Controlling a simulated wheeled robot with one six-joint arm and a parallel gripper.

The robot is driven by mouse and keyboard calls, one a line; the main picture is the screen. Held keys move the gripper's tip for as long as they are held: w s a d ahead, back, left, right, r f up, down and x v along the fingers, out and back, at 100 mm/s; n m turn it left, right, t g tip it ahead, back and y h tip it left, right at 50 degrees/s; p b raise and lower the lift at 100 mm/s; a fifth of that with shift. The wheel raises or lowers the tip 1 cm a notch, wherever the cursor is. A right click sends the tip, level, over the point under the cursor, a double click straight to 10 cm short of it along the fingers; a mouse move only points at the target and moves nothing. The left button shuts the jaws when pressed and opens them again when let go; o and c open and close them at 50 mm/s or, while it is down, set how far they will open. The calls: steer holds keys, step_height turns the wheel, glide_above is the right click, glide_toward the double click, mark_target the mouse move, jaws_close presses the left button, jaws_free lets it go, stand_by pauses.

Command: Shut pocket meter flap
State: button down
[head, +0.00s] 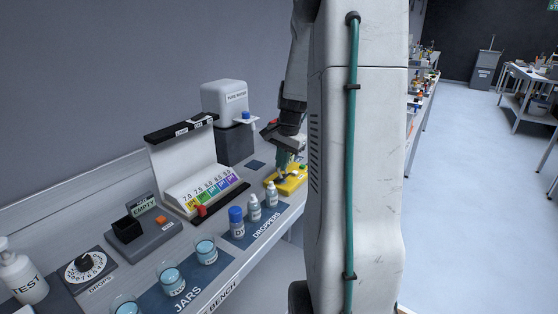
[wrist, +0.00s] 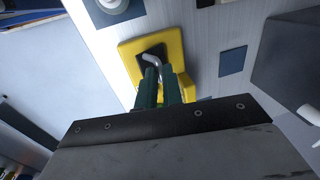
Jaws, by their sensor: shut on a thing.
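The yellow pocket meter (head: 294,184) lies near the far end of the bench in the head view, below my gripper (head: 284,163). In the wrist view the meter (wrist: 131,56) shows a dark part with a bent silver handle (wrist: 152,58) on it. My gripper's two green fingers (wrist: 159,82) are close together at the end of this handle and appear shut on it. The fingers hide part of the meter. I cannot clearly tell the flap from the body, nor how far it is open.
Small dropper bottles (head: 254,207) and a blue-capped jar (head: 236,221) stand left of the meter. A pure water dispenser (head: 233,138) and a colour chart stand (head: 180,165) are behind. A dark blue square (wrist: 232,61) lies flat beside the meter. Open floor lies right of the bench.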

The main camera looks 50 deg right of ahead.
mark_target(290, 185)
steer(key=s+t, duration=0.1)
steer(key=s+f+t, duration=0.1)
steer(key=t, duration=0.1)
steer(key=shift+d, duration=0.1)
steer(key=shift+s+f+t, duration=0.25)
steer(key=shift+t, duration=0.45)
steer(key=shift+s+f+t, duration=0.2)
steer(key=shift+s+t, duration=0.05)
steer(key=shift+t, duration=0.45)
steer(key=c, duration=1.5)
jaws_free()
steer(key=shift+c, duration=0.2)
steer(key=v, duration=0.7)
steer(key=shift+s+r, duration=0.3)
steer(key=shift+d, duration=0.15)
